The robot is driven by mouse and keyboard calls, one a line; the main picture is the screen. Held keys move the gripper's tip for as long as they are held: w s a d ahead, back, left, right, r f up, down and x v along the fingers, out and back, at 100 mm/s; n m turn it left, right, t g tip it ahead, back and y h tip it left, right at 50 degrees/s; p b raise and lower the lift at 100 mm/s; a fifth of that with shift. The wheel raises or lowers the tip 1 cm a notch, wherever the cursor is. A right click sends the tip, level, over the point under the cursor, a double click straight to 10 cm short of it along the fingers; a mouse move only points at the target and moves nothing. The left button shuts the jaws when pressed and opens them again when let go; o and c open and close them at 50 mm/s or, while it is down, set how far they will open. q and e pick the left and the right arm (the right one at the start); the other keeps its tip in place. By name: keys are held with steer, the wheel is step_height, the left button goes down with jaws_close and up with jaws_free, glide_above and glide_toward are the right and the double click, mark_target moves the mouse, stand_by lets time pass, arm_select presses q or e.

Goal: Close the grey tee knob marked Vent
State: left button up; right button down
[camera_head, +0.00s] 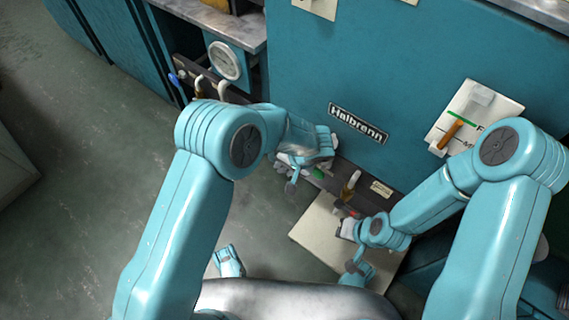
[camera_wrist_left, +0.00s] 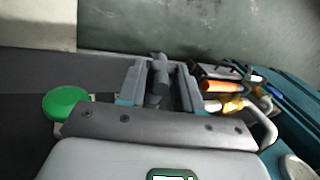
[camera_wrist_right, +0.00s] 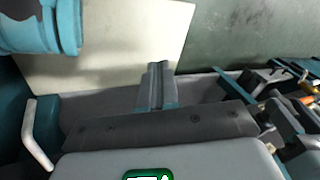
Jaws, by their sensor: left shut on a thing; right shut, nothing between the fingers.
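The grey tee knob (camera_wrist_left: 158,80) stands between the two fingers of my left gripper (camera_wrist_left: 160,90) in the left wrist view. The fingers are shut on it. No Vent marking is readable. In the head view my left gripper (camera_head: 284,163) is at the dark rail, left of a green knob, and my arm hides most of the tee knob. My right gripper (camera_wrist_right: 158,90) is shut and empty in the right wrist view. In the head view it (camera_head: 347,229) is low on the right, over a pale plate.
The green knob (camera_wrist_left: 65,102) is left of my left gripper; an orange handle (camera_wrist_left: 222,86) and pale curved handle (camera_wrist_left: 262,120) are to its right. The pale plate (camera_head: 318,235) lies below the rail. The left floor is clear.

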arm_select(q)
steer(key=shift+s+f+t+y, duration=0.1)
steer(key=shift+t+y, duration=0.2)
steer(key=shift+y, duration=0.1)
steer(key=o, duration=1)
step_height(320, 180, up, 20)
steer(key=p, duration=0.8)
arm_select(e)
steer(key=s+a+r+g, duration=0.1)
steer(key=s+r+g, duration=0.1)
steer(key=s+r, duration=0.3)
steer(key=shift+r, duration=1.4)
steer(key=shift+a, duration=0.1)
